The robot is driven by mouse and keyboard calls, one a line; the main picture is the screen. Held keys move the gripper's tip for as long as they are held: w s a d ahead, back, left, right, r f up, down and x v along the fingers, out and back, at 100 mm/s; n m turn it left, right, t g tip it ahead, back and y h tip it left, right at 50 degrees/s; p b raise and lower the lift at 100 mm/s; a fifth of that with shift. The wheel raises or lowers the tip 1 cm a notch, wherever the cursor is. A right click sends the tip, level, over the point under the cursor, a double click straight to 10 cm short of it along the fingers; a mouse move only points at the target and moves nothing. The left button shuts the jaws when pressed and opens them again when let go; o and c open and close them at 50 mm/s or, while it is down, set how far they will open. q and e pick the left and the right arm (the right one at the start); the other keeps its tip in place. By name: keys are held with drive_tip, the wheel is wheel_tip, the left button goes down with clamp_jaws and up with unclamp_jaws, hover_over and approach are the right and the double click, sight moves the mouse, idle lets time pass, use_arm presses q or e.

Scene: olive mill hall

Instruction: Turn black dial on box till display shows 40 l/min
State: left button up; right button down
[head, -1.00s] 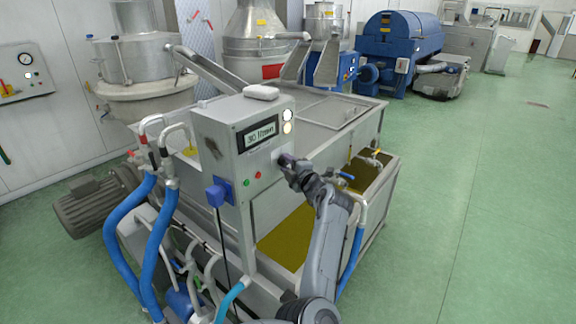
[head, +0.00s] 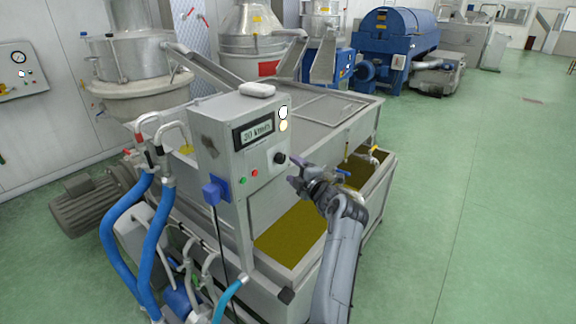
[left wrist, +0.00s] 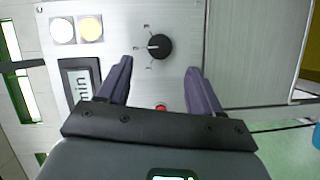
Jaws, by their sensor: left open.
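The grey control box (head: 218,166) stands on the tank's near corner. Its black dial (head: 279,158) sits right of the display (head: 258,132). The small display text appears to read 20 l/min. In the left wrist view the black dial (left wrist: 159,46) lies beyond and between the fingertips, its white mark pointing left among printed ticks. The display (left wrist: 78,84) is partly cut off there, showing "min". My left gripper (head: 297,172) is open and empty, just off the panel to the right of the dial, not touching it. My right gripper is in neither view.
A red button (head: 255,172) and a green button (head: 243,180) sit below the display, with white and yellow lamps (head: 283,120) above the dial. A blue plug (head: 214,191) is on the box's side. Open floor lies right of the tank (head: 335,110).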

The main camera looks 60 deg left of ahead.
use_arm(q)
drive_tip(key=shift+s+d+r, duration=0.1)
drive_tip(key=shift+d, duration=1)
drive_tip(key=shift+s+d+r, duration=0.1)
drive_tip(key=shift+d, duration=1)
